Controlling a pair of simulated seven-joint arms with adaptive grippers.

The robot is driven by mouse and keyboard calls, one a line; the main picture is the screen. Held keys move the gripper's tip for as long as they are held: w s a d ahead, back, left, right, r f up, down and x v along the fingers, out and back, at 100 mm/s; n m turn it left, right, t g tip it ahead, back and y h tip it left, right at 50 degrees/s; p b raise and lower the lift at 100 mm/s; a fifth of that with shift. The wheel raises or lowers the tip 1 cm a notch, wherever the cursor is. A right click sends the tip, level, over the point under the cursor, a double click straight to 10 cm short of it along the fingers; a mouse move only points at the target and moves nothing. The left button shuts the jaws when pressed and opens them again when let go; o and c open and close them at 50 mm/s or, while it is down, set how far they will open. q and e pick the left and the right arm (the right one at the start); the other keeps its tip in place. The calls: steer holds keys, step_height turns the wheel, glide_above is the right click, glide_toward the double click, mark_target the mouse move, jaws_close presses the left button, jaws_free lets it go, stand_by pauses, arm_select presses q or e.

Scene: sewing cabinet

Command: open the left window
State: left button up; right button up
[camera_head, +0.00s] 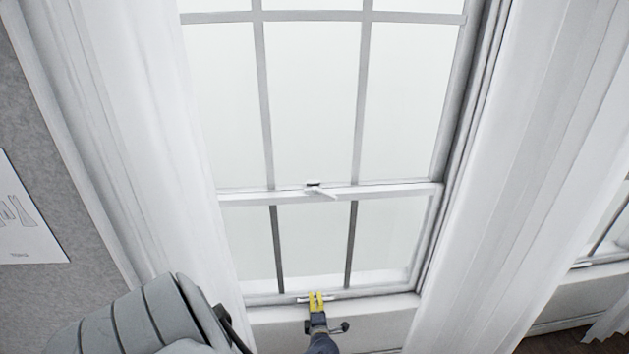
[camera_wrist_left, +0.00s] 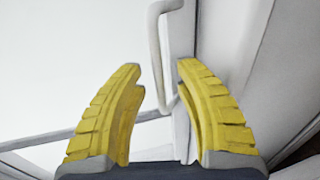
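The window (camera_head: 310,110) is white-framed with a grid of panes. Its lower sash (camera_head: 385,292) appears down, its bottom rail close to the sill. A slim pale handle is on that rail, partly hidden by my left gripper (camera_head: 316,301). In the left wrist view the handle (camera_wrist_left: 154,50) is a bent bar; its lower end lies between the yellow fingertips of my left gripper (camera_wrist_left: 160,68). The fingers are apart; I cannot tell whether either touches the handle. A small latch (camera_head: 315,187) is on the meeting rail. My right gripper is not in view.
White curtains hang at the left (camera_head: 140,120) and right (camera_head: 530,170) of the window. A grey wall with a paper sheet (camera_head: 25,220) is at far left. Part of another window (camera_head: 605,250) shows at far right.

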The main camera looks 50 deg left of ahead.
arm_select(q)
steer(key=shift+w+a+f, duration=0.1)
steer(key=shift+w+a, duration=0.1)
steer(key=shift+a, duration=0.15)
steer(key=shift+c, duration=0.2)
jaws_close()
